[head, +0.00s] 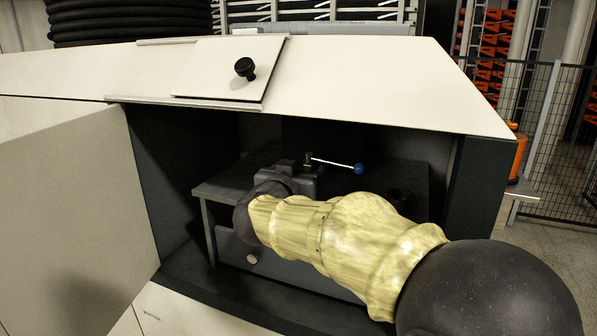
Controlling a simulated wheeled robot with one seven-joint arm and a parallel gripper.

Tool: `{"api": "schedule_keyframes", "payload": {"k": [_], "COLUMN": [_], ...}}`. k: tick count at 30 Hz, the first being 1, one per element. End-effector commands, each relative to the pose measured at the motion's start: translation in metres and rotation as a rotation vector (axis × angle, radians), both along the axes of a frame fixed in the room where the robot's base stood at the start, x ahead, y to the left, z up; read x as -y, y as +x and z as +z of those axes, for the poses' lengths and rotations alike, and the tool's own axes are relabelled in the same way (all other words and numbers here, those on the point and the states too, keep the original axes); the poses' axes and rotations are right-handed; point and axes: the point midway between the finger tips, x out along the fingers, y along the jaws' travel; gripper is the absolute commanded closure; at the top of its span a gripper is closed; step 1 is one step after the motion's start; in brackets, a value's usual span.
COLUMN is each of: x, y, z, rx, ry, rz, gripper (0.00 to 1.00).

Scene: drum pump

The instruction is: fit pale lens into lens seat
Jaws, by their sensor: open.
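I cannot make out the pale lens or the lens seat. My arm, in a yellow sleeve, reaches from the lower right into the open dark compartment (180,170). Its dark wrist end is in front of a grey block-like mechanism (300,180) on a dark bench (405,178). My gripper's fingers are hidden behind the wrist or lost in the dark, so I cannot see what lies between them. A thin lever with a blue knob (359,169) sticks out to the right from the top of the mechanism.
The open door (75,210) stands to the left of the compartment. A pale sloping hood (370,85) overhangs the opening and carries a panel with a black knob (245,68). The bench front has a small round knob (252,258). An orange object (519,158) stands outside at the right.

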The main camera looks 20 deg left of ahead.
Motion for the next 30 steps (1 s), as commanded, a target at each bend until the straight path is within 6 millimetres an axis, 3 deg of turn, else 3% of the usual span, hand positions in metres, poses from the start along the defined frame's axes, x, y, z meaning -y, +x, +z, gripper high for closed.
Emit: {"api": "schedule_keyframes", "payload": {"k": [8,30], "x": [-0.001,-0.001], "y": [-0.015,-0.156], "z": [-0.001,0.006], "rx": [0.001,0.001], "ry": [0.0,0.001], "rz": [0.003,0.004], "gripper": [0.27,0.27]}}
